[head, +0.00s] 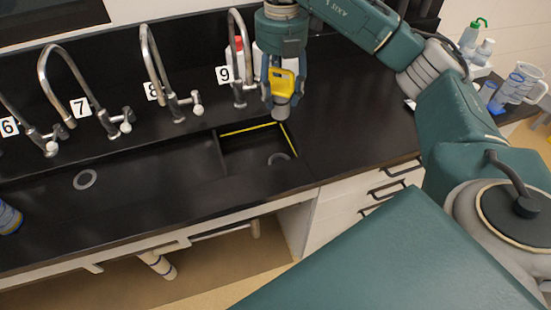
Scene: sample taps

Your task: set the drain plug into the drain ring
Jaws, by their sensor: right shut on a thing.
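My right gripper (282,78) points down in the head view, shut on the drain plug. The plug has a yellow upper part (284,84) and a grey round lower part (281,102). It is held above the back right part of a black sink recess with yellow edge lines. A grey drain ring (279,158) shows partly in that recess, nearer the front than the plug. The plug and this ring are apart in the picture. Another grey ring (85,179) lies farther left, in full view. My left gripper is not in view.
Several curved taps stand along the back, with number cards 6 to 9; tap 9 (238,60) is close left of my right gripper. Bottles (471,33) and a clear jug (522,84) stand at the right. The black counter (345,130) right of the recess is clear.

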